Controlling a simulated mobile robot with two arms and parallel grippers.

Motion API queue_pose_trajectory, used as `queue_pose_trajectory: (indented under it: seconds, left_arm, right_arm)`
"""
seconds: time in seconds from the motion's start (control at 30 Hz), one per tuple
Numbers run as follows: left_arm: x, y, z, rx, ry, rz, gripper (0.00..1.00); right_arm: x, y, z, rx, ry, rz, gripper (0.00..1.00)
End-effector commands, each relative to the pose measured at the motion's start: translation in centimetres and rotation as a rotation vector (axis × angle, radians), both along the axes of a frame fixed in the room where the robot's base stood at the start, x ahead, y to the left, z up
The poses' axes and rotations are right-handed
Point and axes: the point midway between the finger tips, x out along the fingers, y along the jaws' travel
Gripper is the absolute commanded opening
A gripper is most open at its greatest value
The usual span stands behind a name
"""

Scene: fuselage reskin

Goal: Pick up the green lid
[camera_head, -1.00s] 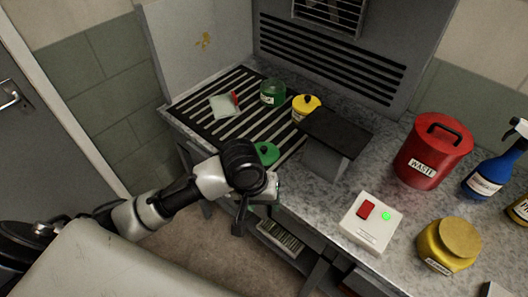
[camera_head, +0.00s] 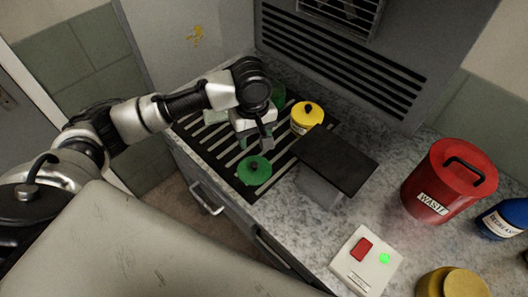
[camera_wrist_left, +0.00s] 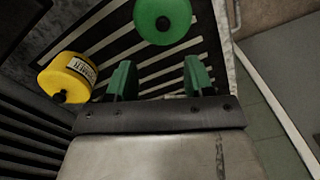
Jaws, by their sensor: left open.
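The green lid (camera_head: 254,170) is a round disc with a dark knob, lying on the slotted grille near the bench's front edge. It also shows at the top of the left wrist view (camera_wrist_left: 178,32). My left gripper (camera_head: 262,146) is over the grille, just behind the lid in the head view, open and empty. In the left wrist view its two green fingers (camera_wrist_left: 160,78) stand apart, and the lid lies beyond their tips, not between them. The green jar (camera_head: 279,93) is partly hidden behind my gripper. My right gripper is not in view.
A yellow jar (camera_head: 304,122) stands right of my gripper, also in the left wrist view (camera_wrist_left: 62,82). A black-topped block (camera_head: 337,160) is right of the lid. A red waste bin (camera_head: 436,188) and a white switch box (camera_head: 365,264) stand farther right. A pale packet (camera_head: 215,117) is partly hidden.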

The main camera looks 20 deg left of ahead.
Motion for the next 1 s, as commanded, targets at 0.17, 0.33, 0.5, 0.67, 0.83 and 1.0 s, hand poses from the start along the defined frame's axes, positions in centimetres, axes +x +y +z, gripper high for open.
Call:
queue_pose_trajectory:
  seconds: [0.17,0.33,0.5,0.67,0.83,1.0]
  left_arm:
    - [-0.1,0.1,-1.9,0.003,0.006,0.006,0.52]
    - [-0.1,0.0,-4.5,0.001,0.004,0.006,0.52]
    - [-0.2,0.0,-5.7,0.001,0.001,0.004,0.52]
    - [-0.7,-0.1,-7.5,0.003,0.004,0.004,0.52]
    - [-0.8,-0.1,-10.0,0.002,0.002,0.004,0.52]
    - [-0.8,-0.1,-10.8,0.002,-0.001,0.003,0.52]
  right_arm:
    - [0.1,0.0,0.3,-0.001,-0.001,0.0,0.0]
    - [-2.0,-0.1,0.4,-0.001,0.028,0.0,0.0]
    - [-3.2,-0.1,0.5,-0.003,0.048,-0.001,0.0]
    - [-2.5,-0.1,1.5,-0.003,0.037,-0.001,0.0]
    - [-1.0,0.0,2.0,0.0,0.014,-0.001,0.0]
    - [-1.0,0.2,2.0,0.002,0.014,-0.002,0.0]
